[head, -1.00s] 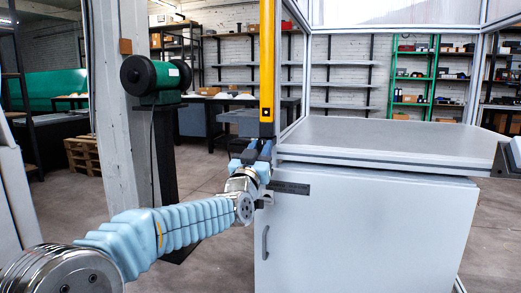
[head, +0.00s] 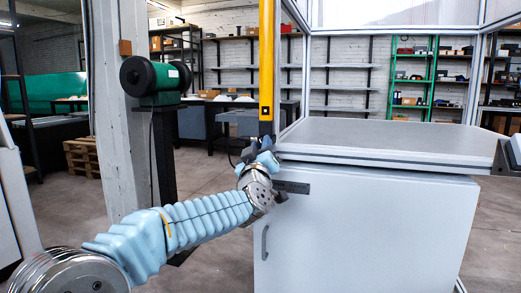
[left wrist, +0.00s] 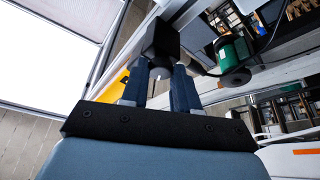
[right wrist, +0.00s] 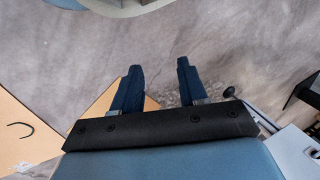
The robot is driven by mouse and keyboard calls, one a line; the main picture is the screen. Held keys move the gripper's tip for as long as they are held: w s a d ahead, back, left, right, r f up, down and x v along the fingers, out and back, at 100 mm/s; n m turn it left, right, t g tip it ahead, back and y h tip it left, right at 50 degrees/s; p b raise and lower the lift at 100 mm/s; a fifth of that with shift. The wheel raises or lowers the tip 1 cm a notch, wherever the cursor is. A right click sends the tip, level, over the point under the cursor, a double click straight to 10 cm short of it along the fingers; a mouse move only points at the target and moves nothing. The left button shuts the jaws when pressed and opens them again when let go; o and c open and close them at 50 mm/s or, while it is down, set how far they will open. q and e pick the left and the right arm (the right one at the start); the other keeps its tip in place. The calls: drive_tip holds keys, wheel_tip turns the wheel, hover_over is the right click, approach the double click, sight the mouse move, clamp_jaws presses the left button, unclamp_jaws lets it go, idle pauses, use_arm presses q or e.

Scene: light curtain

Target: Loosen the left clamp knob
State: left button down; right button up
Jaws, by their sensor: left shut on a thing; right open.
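The yellow light curtain post (head: 266,60) stands upright at the left front corner of the frame. The left clamp knob (left wrist: 160,45) appears as a dark piece at the post's lower end, between my left fingertips. My left gripper (head: 262,148) is shut on it, tilted in the head view; its blue fingers (left wrist: 158,82) hide much of the knob. How far the knob has turned cannot be told. My right gripper (right wrist: 158,74) is open and empty above the floor, outside the head view.
The grey worktop (head: 380,135) and white cabinet (head: 370,225) stand right of my left gripper. A dark plate (head: 292,187) is on the cabinet's upper left. A green and black device (head: 155,78) stands on a post at left.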

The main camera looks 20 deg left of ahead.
use_arm(q)
drive_tip(key=shift+d+r+n+g+y+p, duration=0.1)
drive_tip(key=shift+n+g+y+p, duration=0.65)
drive_tip(key=shift+n, duration=1.7)
drive_tip(key=shift+r+n+g+y+p, duration=0.2)
drive_tip(key=shift+n+g+p, duration=1)
drive_tip(key=shift+n, duration=1.3)
drive_tip(key=shift+d+r+n+g+y+p, duration=0.1)
drive_tip(key=shift+n+g+y+p, duration=0.8)
drive_tip(key=shift+n, duration=1.55)
drive_tip(key=shift+f+t+h+p, duration=0.1)
drive_tip(key=shift+t+h+p, duration=0.15)
drive_tip(key=shift+h+p, duration=0.25)
drive_tip(key=c, duration=0.9)
unclamp_jaws()
drive_tip(key=b+v, duration=0.2)
drive_tip(key=v, duration=1.1)
drive_tip(key=shift+s+d, duration=0.15)
drive_tip(key=shift+s, duration=0.2)
